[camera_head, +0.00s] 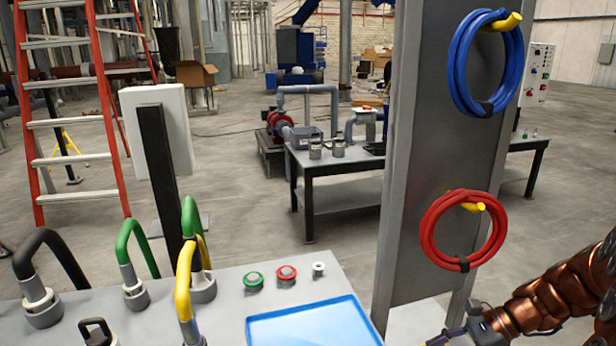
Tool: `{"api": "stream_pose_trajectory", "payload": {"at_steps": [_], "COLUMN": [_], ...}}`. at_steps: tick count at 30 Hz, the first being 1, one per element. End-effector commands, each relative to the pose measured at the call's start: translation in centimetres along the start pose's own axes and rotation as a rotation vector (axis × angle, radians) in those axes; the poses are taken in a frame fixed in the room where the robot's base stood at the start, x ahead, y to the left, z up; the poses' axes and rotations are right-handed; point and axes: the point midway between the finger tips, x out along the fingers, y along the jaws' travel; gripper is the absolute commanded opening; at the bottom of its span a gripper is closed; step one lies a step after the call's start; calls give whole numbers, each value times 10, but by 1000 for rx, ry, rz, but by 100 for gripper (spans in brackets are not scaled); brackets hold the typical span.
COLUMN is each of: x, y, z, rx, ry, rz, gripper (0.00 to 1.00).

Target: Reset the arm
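My copper-coloured arm reaches in from the right edge, at the bottom right corner. My gripper (446,338) is at the bottom edge, to the right of the console and in front of the grey post's foot. Only a small dark part of it shows; its fingertips are cut off or too small to make out. I cannot tell whether it is open or shut, or whether it holds anything.
The console (225,285) carries black, green and yellow hoses, several buttons and a blue tray (310,325). A grey post (425,150) holds a blue hose coil (460,65) and a red coil (430,225). A workbench (335,165) and ladder (65,110) stand behind.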

Motion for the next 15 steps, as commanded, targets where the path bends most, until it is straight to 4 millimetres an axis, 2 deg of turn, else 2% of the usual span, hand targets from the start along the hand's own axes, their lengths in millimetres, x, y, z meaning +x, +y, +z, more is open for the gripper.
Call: {"api": "stream_pose_trajectory", "payload": {"at_steps": [1,3,9,15], "x": [-3,-1,-1,-6], "y": [3,11,35,64], "z": [26,50,111,162], "rx": [-53,-120,-312,-505], "ry": [22,49,127,197], "rz": [34,80,204,328], "gripper": [48,48,48,48]}}
